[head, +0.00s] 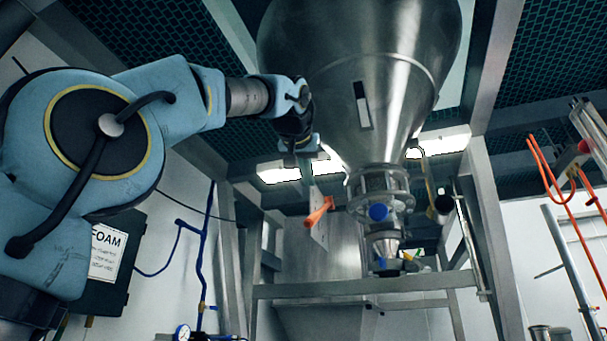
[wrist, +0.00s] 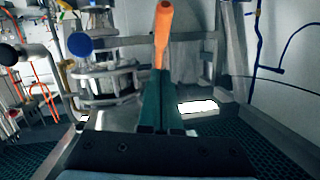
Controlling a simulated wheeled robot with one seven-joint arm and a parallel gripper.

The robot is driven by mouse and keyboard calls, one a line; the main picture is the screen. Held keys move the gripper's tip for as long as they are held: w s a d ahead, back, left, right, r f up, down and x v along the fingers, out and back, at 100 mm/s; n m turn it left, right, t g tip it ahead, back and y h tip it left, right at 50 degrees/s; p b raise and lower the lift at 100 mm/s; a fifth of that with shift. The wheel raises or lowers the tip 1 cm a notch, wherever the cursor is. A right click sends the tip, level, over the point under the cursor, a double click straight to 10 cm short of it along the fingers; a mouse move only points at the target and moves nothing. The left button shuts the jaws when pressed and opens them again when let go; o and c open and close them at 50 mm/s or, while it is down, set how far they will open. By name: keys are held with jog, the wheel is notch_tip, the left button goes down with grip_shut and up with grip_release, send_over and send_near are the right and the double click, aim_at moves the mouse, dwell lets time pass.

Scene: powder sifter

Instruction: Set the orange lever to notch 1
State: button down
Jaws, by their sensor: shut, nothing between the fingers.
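The orange lever (head: 319,212) stands beside a thin pale plate (head: 320,236), left of the valve under the steel hopper, in the head view. Its handle slants, with the thick end at lower left. In the wrist view the lever (wrist: 164,22) is at top centre, just beyond my fingertips in line of sight; I cannot tell if they touch. My gripper (wrist: 160,78) has its dark green fingers together and empty. In the head view my gripper (head: 300,158) is above the lever. Notch marks are not readable.
The steel hopper (head: 360,70) hangs to the right of my gripper, close to it in the picture. The valve with a blue cap (head: 379,212) lies right of the lever. A steel frame beam (head: 350,287) crosses below. A dark foam box (head: 108,262) is at left.

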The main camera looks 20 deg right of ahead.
aim_at(313, 217)
jog(key=shift+w+d+f+p, duration=0.15)
jog(key=shift+w+d+f, duration=0.5)
jog(key=shift+w, duration=0.35)
jog(key=shift+w+d+f+p, duration=0.15)
jog(key=shift+w+d+f, duration=0.55)
jog(key=shift+w, duration=0.25)
jog(key=shift+w+d+f+p, duration=0.15)
jog(key=shift+w+d+f, duration=0.35)
jog(key=shift+w+f, duration=0.4)
jog(key=shift+w+r, duration=0.1)
jog(key=shift+r, duration=0.05)
jog(key=shift+w+d+f+b, duration=0.1)
jog(key=shift+f+b, duration=0.35)
jog(key=shift+b, duration=0.2)
jog(key=shift+w+d+f+b, duration=0.1)
jog(key=shift+f+b, duration=0.3)
jog(key=shift+b, duration=0.2)
jog(key=b, duration=0.1)
jog(key=f+t+b, duration=0.1)
jog(key=shift+w+d+f+h+b, duration=0.1)
jog(key=shift+w+d+h+b, duration=0.2)
jog(key=shift+h+b, duration=0.1)
